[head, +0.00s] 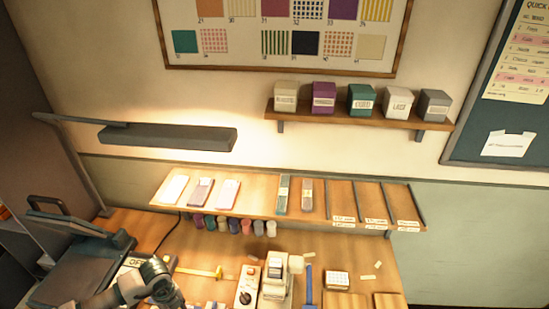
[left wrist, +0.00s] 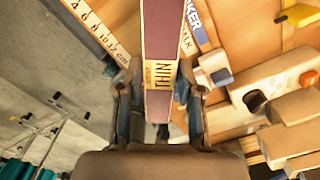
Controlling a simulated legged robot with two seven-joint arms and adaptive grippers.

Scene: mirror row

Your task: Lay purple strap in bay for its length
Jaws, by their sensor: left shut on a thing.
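In the left wrist view, a long purple strap (left wrist: 163,35) with a yellow label reading "THIN" runs up between the fingers of my left gripper (left wrist: 160,85). The gripper is shut on the strap near its labelled end. In the head view my left gripper (head: 162,285) is low over the workbench at the bottom left, and the strap cannot be made out there. A sloped wooden rack (head: 257,206) with dark dividers holds several straps at its left and middle. Its right-hand bays (head: 371,200) look empty, with small labels along the front edge. My right gripper is not in view.
A lamp (head: 170,137) hangs over the rack's left part. Spools (head: 235,226) hang below the rack. A white machine (head: 279,272) and a control box (head: 247,286) stand on the bench. A shelf of boxes (head: 350,110) is higher on the wall.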

